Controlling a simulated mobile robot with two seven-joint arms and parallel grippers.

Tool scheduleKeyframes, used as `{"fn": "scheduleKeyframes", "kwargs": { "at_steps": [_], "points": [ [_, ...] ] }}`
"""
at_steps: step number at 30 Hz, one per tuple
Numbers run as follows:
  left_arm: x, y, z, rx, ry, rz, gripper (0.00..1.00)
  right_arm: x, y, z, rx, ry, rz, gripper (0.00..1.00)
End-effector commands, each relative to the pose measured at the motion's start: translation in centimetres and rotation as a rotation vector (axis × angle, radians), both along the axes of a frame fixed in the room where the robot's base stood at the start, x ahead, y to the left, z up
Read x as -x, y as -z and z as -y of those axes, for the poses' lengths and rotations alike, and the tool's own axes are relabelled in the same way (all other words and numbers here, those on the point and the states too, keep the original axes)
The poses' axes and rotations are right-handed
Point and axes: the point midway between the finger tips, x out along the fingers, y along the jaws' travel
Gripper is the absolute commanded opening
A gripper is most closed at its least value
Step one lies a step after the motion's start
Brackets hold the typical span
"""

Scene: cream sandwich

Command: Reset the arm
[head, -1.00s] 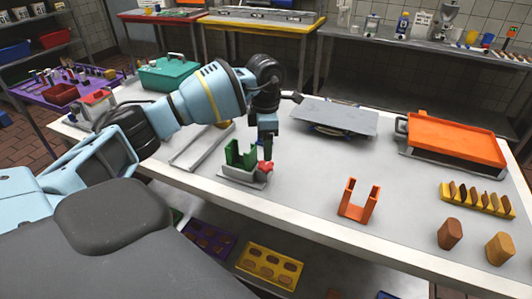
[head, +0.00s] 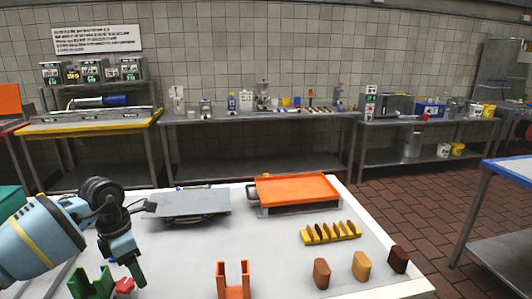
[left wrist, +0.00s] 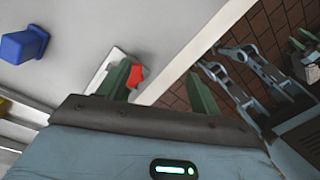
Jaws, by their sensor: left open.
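My left gripper (head: 136,276) hangs at the lower left of the head view, pointing down, beside a green upright holder (head: 92,283) with a red part (head: 125,286). In the left wrist view my left gripper (left wrist: 157,72) has its two dark green fingers spread apart. I see nothing held between them. The red part (left wrist: 137,76) and its pale base show close to the left finger; whether they touch is unclear. My right gripper does not show in the head view.
The white table holds a grey plate device (head: 188,203), an orange tray (head: 295,189), an orange U-shaped holder (head: 233,282), a yellow rack (head: 330,233) and several brown blocks (head: 321,273). A blue object (left wrist: 22,46) shows in the left wrist view. Tiled floor (head: 410,212) lies beyond the table's right edge.

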Motion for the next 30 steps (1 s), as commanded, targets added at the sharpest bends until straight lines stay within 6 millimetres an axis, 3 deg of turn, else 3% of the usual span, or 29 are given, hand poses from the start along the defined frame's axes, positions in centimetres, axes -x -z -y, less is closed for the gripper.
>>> {"fn": "scheduleKeyframes", "kwargs": {
  "at_steps": [1, 6, 9, 15, 19, 22, 26, 30],
  "points": [
    [0.7, 1.9, 2.6, 0.083, 0.017, -0.017, 0.64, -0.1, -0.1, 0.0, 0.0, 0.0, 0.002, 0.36],
    [3.7, 6.0, 12.4, 0.45, 0.011, -0.071, 0.64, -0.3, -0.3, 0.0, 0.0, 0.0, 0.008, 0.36],
    [5.8, 7.0, 17.4, 0.672, -0.043, -0.119, 0.64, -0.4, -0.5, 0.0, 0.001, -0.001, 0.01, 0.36],
    [9.2, 6.9, 24.4, 1.081, -0.251, -0.243, 0.64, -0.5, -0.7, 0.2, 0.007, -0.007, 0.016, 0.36],
    [10.6, 6.3, 26.9, 1.328, -0.465, -0.343, 0.64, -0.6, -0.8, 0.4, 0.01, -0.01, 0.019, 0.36],
    [11.2, 6.2, 27.4, 1.494, -0.67, -0.425, 0.64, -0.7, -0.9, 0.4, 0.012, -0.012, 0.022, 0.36],
    [11.6, 6.9, 26.7, 1.667, -0.976, -0.534, 0.64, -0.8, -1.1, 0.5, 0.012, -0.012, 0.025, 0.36],
    [12.4, 9.4, 24.5, 1.791, -1.353, -0.651, 0.64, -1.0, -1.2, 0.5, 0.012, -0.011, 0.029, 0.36]
  ]
}}
